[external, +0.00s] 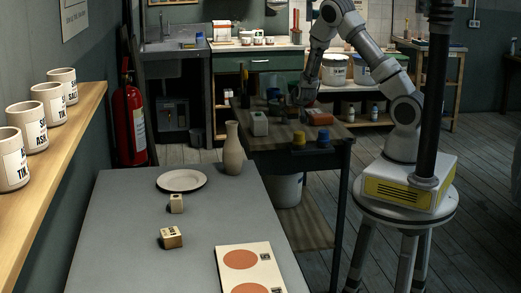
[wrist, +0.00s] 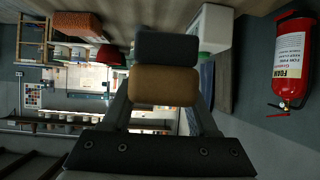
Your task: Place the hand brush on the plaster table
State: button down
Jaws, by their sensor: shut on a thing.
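My gripper (external: 306,98) is low over the dark work table (external: 270,160) in the external view, among the things on it. In the wrist view its two fingers are closed on a block with a tan-brown part (wrist: 165,86) and a dark grey part (wrist: 166,47), which looks like the hand brush. In the external view the brush is too small and dark to make out. A grey table (external: 120,230) stands in the foreground. No label shows which table is the plaster table.
The grey table holds a vase (external: 233,150), a plate (external: 181,180), small blocks and a board (external: 249,268), with bare room at left. A fire extinguisher (external: 130,115) stands behind.

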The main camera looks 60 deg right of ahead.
jog(key=s+d+f+m+g+h+p, duration=0.1)
jog(key=s+d+m+g, duration=0.2)
jog(key=d, duration=0.3)
jog(key=s+d+f+m+g+h+p, duration=0.1)
jog(key=s+d+m+g+h, duration=0.15)
jog(key=d, duration=0.35)
jog(key=s+d+f+m+g+h, duration=0.1)
jog(key=s+d+f+m+g, duration=0.1)
jog(key=s+d+m+g, duration=0.3)
jog(key=shift+n+t+y, duration=0.25)
jog(key=shift+n+t, duration=0.2)
jog(key=shift+t, duration=0.3)
jog(key=f+b, duration=0.2)
jog(key=w+f+b, duration=0.1)
jog(key=f, duration=0.1)
jog(key=d+f+b, duration=0.1)
jog(key=b, duration=0.1)
jog(key=shift+w+f+b, duration=0.3)
jog(key=shift+w+f, duration=0.1)
jog(key=shift+f+b, duration=0.3)
jog(key=shift+f, duration=0.25)
jog(key=shift+c, duration=0.4)
grip_release()
